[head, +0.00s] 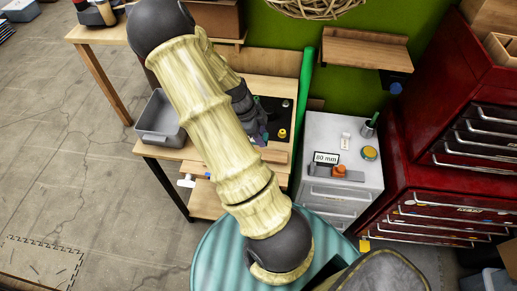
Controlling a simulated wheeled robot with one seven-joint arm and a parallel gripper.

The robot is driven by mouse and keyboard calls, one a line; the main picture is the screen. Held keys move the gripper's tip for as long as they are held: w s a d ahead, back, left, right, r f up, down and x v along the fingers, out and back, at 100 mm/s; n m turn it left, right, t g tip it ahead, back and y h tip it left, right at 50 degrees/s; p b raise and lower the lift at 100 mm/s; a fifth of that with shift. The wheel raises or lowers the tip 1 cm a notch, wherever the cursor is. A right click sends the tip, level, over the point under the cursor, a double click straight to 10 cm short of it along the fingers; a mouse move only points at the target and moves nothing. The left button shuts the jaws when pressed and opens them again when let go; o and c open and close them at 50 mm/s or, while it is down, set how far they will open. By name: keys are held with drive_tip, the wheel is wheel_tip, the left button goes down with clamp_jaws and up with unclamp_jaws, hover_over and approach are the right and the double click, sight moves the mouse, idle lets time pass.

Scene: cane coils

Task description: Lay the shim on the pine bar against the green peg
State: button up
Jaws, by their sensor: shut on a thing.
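My gripper (258,133) is low over the wooden workbench, partly hidden behind my own pale arm. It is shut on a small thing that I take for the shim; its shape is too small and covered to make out. A small purple and teal patch shows by the fingertips, and I cannot tell what it belongs to. A light wooden strip (275,156), perhaps the pine bar, lies near the bench's front edge, just below the gripper in the picture. I cannot make out a small green peg; my arm covers part of the bench.
A grey bin (158,118) stands at the bench's left. A tall green post (304,85) rises at its right. A grey drawer cabinet (335,185) and red tool chest (445,185) stand further right.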

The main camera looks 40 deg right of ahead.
sight(264, 154)
drive_tip(key=shift+w+f, duration=0.2)
drive_tip(key=shift+f, duration=1.5)
wheel_tip(264, 154, down, 3)
drive_tip(key=shift+f+p, duration=0.15)
drive_tip(key=shift+p, duration=0.55)
drive_tip(key=shift+w+f, duration=0.15)
drive_tip(key=shift+f, duration=0.35)
drive_tip(key=shift+s, duration=0.2)
drive_tip(key=o, duration=1)
drive_tip(key=shift+w+a+f, duration=0.1)
drive_tip(key=shift+w, duration=0.05)
